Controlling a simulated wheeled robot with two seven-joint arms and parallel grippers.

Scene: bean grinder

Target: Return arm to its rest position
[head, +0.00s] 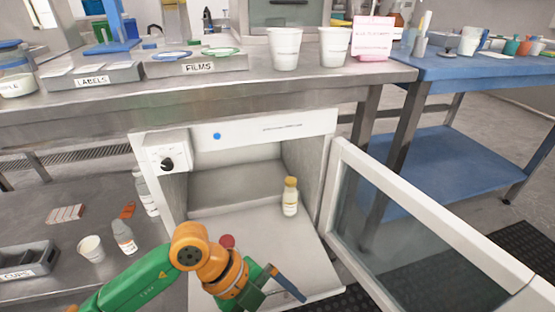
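My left arm, green and orange, comes in from the bottom left. Its gripper (275,287) is low in front of the open white cabinet (308,235), near the front of its floor. The fingers are seen at a slant, and I cannot tell how far apart they are. Nothing is clearly visible between them. A bottle with a yellow cap (290,197) stands upright inside the cabinet, apart from and beyond the gripper. A small red round thing (227,241) shows just behind the arm, mostly hidden. My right gripper is not in view.
The cabinet's glass door (420,235) stands wide open to the right. A metal bench (130,115) with two white cups (285,48) (334,46) runs above. At lower left are bottles (124,237), a cup (91,248) and a dark tray (25,262).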

